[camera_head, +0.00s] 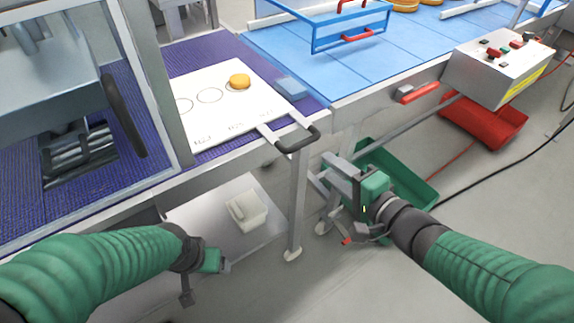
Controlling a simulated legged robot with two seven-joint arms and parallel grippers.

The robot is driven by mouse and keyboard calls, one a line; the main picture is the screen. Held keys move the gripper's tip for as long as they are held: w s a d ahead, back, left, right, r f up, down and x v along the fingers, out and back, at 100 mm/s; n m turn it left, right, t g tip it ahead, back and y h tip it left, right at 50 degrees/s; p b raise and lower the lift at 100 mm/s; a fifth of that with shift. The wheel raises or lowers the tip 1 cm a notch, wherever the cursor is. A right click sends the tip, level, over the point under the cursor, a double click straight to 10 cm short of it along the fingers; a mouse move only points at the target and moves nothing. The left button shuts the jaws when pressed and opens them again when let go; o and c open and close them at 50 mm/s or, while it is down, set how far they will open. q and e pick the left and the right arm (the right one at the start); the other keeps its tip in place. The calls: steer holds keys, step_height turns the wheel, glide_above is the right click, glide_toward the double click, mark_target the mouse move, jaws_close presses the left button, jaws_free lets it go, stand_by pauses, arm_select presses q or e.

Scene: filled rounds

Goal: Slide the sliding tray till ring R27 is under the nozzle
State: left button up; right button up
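The sliding tray (218,84) is a white plate with printed rings and small labels, too small to read surely, on the purple mat. A round orange piece (239,81) lies at its far right ring; the rings to its left look empty. The tray's handle (298,139) has a dark grip at the front edge. I cannot make out the nozzle; a grey machine (40,65) stands behind the frame at left. My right gripper (338,185) looks open and empty, below and right of the handle, apart from it. My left gripper (206,281) hangs low at left, its fingers unclear.
A blue table (415,50) with a blue gate (350,25) adjoins at right. A control box (500,68), a red bin (483,120) and a green bin (408,188) lie right of my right gripper. A white box (247,212) stands on the lower shelf. A post stands below the handle.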

steer(key=shift+y, duration=0.4)
steer(key=p+x, duration=0.2)
steer(key=x, duration=0.3)
steer(key=p+x, duration=0.2)
steer(key=x, duration=0.3)
steer(key=p+x, duration=0.2)
steer(key=x, duration=0.3)
steer(key=shift+w+f, duration=0.2)
steer(key=shift+w, duration=0.3)
steer(key=shift+d, duration=0.3)
jaws_close()
arm_select(q)
step_height(320, 180, up, 6)
steer(key=d, duration=0.1)
steer(key=shift+d, duration=0.3)
steer(key=shift+s, duration=0.15)
arm_select(e)
steer(key=shift+s+f, duration=0.1)
steer(key=shift+f, duration=0.1)
